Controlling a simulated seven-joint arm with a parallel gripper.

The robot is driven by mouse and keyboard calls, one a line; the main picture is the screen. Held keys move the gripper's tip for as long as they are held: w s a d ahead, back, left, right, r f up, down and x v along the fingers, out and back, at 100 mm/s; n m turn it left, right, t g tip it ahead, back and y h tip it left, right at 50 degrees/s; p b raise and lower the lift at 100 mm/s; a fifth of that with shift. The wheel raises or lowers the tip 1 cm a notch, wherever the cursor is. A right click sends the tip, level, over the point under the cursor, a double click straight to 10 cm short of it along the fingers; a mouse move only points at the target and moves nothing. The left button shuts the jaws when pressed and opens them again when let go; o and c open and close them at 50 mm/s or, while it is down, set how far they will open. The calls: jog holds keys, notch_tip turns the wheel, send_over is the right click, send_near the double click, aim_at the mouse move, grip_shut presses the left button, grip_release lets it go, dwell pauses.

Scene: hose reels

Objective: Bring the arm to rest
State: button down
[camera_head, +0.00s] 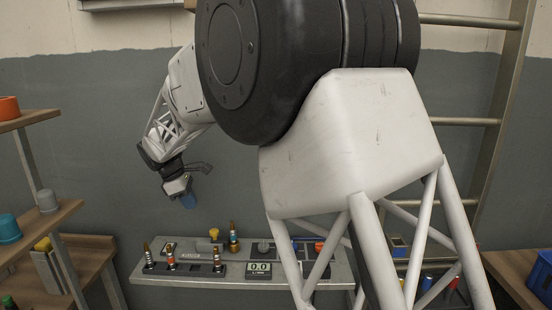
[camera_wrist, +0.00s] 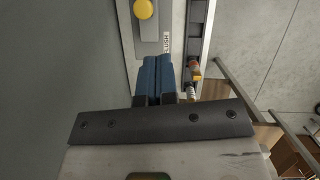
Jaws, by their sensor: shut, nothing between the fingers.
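My gripper (camera_head: 188,200) hangs in the air at the left of the head view, at the end of my white and black arm. Its blue fingers point down, above and left of the bench panel. In the wrist view the two blue fingers (camera_wrist: 158,76) lie side by side, closed together with nothing between them. The gripper is apart from everything around it. My large arm links cover much of the middle and right of the head view.
Wooden shelves (camera_head: 38,232) with cups stand at the left. A ladder-like rack (camera_head: 505,110) stands at the right.

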jog(key=s+d+r+m+y, duration=0.1)
jog(key=s+d+r+m, duration=0.3)
jog(key=d, duration=0.6)
jog(key=s+d+r+m, duration=0.1)
jog(key=s+d+m, duration=0.1)
jog(key=s+d, duration=0.55)
jog(key=s+d+r+m+y, duration=0.1)
jog(key=s+d+r+m, duration=0.2)
jog(key=d, duration=0.8)
jog(key=s+d+f+m, duration=0.2)
jog(key=s+d, duration=0.3)
jog(key=s, duration=0.4)
jog(key=s+d+f+m+t+y, duration=0.1)
jog(key=s+d+f+m, duration=0.1)
jog(key=s+d+m, duration=0.3)
jog(key=s+d+f+m, duration=0.2)
jog(key=s+d, duration=0.5)
jog(key=s, duration=0.5)
jog(key=shift+s+f+m+t+y, duration=0.3)
jog(key=shift+s+m+y, duration=0.1)
jog(key=shift+m, duration=0.5)
jog(key=shift+w, duration=0.1)
